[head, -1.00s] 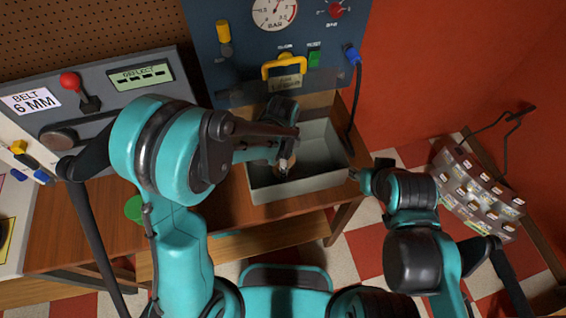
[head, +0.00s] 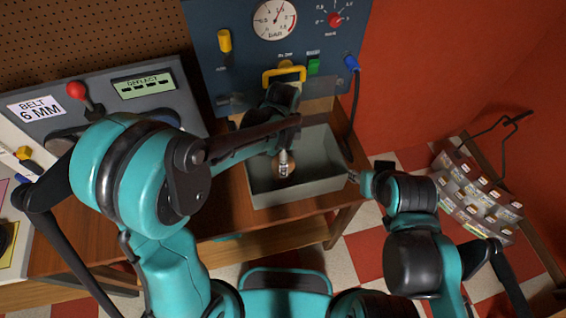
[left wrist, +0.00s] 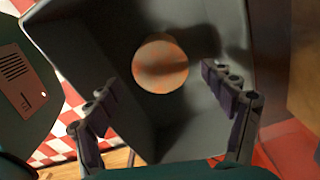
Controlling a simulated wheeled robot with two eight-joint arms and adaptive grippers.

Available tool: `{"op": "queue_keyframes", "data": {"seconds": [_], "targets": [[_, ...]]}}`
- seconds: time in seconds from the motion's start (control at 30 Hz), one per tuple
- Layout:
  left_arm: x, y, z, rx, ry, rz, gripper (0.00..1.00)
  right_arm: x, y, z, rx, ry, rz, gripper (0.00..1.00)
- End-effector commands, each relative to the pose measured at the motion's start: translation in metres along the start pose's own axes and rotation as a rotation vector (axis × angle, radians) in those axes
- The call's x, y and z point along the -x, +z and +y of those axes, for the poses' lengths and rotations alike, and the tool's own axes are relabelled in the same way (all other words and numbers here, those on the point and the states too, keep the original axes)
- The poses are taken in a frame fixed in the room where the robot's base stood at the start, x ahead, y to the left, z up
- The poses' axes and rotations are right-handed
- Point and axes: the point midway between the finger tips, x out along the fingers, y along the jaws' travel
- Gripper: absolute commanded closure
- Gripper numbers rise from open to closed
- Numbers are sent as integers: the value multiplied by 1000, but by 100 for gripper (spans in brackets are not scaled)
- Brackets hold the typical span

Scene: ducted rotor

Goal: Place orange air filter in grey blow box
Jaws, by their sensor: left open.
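The orange air filter, a round pale-orange disc (left wrist: 160,63), lies on the floor of the grey blow box (left wrist: 85,50) in the left wrist view. In the head view the blow box (head: 325,160) stands on the wooden bench, and the filter (head: 291,169) shows partly behind my left gripper (head: 283,168). In the left wrist view my left gripper (left wrist: 157,80) has its fingers spread, empty, over the box, with the disc between and beyond the tips. My right gripper (head: 354,176) is beside the box's right side; its fingers are too small to judge.
A blue panel (head: 225,75) with a gauge, a yellow handle (head: 284,73) and a green button stands behind the box. A cable (head: 354,100) hangs at its right. A belt tester (head: 140,85) is at left. A rack of small packs (head: 475,190) stands at right.

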Motion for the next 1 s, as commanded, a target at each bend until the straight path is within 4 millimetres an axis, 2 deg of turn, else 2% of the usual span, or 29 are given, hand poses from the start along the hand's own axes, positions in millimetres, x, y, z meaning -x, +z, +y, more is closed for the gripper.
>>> {"op": "queue_keyframes", "data": {"seconds": [0.03, 0.2, 0.47, 0.57, 0.67, 0.83, 1.0], "targets": [[13, 0, 0, 0, 0, 0, 18, 4, -3, 0, 0, 0, 0, 60], [40, 0, 0, 0, 0, 0, 18, 9, -6, 0, 0, 0, 0, 60], [52, 0, 0, 3, -1, 1, 18, 10, -7, 0, 0, 0, 0, 60], [58, 8, 3, 51, -19, 8, 18, 10, -7, 0, 0, 0, 0, 60], [74, 26, 10, 183, -69, 34, 18, 10, -7, 0, 0, 0, 0, 60], [108, 72, 34, 561, -201, 128, 18, 10, -7, 0, 0, 0, 0, 60], [126, 115, 64, 951, -327, 265, 18, 10, -7, 0, 0, 0, 0, 60]]}}
